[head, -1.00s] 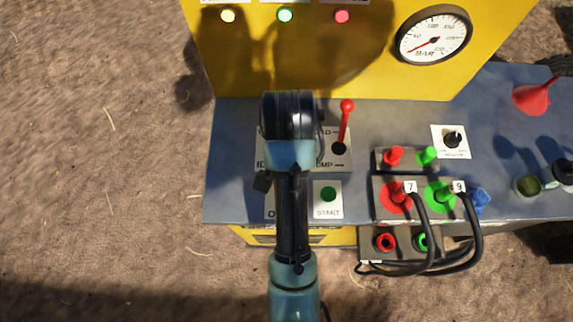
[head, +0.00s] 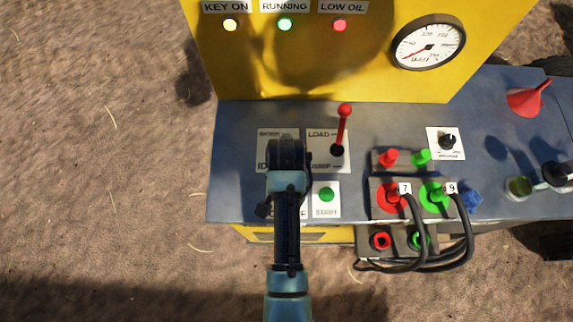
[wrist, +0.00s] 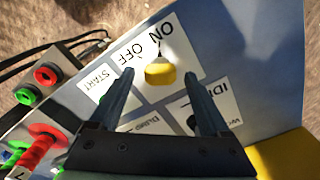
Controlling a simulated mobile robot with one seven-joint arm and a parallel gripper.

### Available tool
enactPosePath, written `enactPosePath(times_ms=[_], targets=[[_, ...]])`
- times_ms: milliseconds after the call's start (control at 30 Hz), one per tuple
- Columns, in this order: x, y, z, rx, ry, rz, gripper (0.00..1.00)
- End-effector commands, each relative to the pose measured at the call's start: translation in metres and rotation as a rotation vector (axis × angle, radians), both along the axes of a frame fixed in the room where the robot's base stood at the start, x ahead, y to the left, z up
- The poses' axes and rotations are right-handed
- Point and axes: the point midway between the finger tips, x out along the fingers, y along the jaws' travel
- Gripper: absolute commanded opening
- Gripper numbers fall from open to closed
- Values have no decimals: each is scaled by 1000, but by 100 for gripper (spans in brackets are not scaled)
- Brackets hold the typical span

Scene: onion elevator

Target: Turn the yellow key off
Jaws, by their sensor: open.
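The yellow key (wrist: 160,73) sits on a white plate marked ON and OFF (wrist: 148,50) in the wrist view. Its narrow end points up toward the ON lettering. My gripper (wrist: 159,75) is open, with one finger on each side of the key and a visible gap to both. I cannot tell how far the fingertips are above the panel. In the head view my gripper (head: 287,155) is over the left part of the blue panel (head: 235,160), and my arm hides the key. The KEY ON lamp (head: 231,25) looks pale yellow and lit.
A green START button (head: 327,194) is close right of my arm. A red lever (head: 343,128) stands upright behind it. Hose couplings with black hoses (head: 465,230) are farther right. A yellow wall with a gauge (head: 428,43) rises at the back. Left of the panel is open ground.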

Motion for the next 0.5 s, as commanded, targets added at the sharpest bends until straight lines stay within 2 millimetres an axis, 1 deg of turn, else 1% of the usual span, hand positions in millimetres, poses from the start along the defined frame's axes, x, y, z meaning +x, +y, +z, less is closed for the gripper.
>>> enactPosePath(times_ms=[33, 167, 467, 500], targets=[[0, 0, -5, 0, 1, 0, 80], [0, 0, -13, -1, -1, 0, 80], [1, 0, -15, 0, -2, 0, 80], [1, 0, -15, 0, -1, 0, 75]])
